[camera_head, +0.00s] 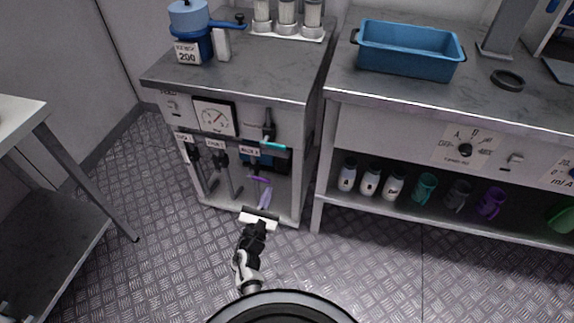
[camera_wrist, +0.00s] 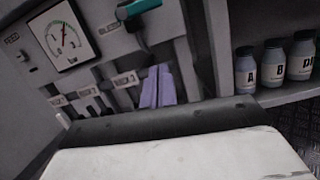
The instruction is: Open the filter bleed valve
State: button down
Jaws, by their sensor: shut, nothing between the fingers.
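A teal lever handle (camera_head: 273,146) sticks out sideways on the front of the grey cabinet, right of a round gauge (camera_head: 214,118). It also shows at the top of the wrist view (camera_wrist: 139,9), beside a small label I cannot read clearly, possibly the bleed label. A dark fitting (camera_head: 268,124) is just above the handle in the head view. My gripper (camera_head: 264,196) is low in front of the cabinet, below the teal handle and apart from it. Its lavender fingers (camera_wrist: 158,88) are together and empty.
Black rack valves (camera_head: 221,157) line the cabinet front, left of the teal handle. A purple piece (camera_head: 260,180) shows near my fingers. A blue filter housing (camera_head: 190,38) is on top. The right bench holds a blue tub (camera_head: 408,51), with bottles (camera_head: 370,182) below. The floor in front is clear.

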jog(key=shift+s+d+r+n, duration=0.1)
jog(key=shift+s+d+n, duration=0.15)
jog(key=shift+s+n, duration=0.3)
jog(key=shift+w, duration=0.1)
jog(key=w+d+r+p, duration=0.3)
jog(key=w+r, duration=0.3)
jog(key=w, duration=0.3)
jog(key=shift+r+p, duration=0.2)
jog(key=shift+p, duration=0.35)
jog(key=shift+w, duration=0.15)
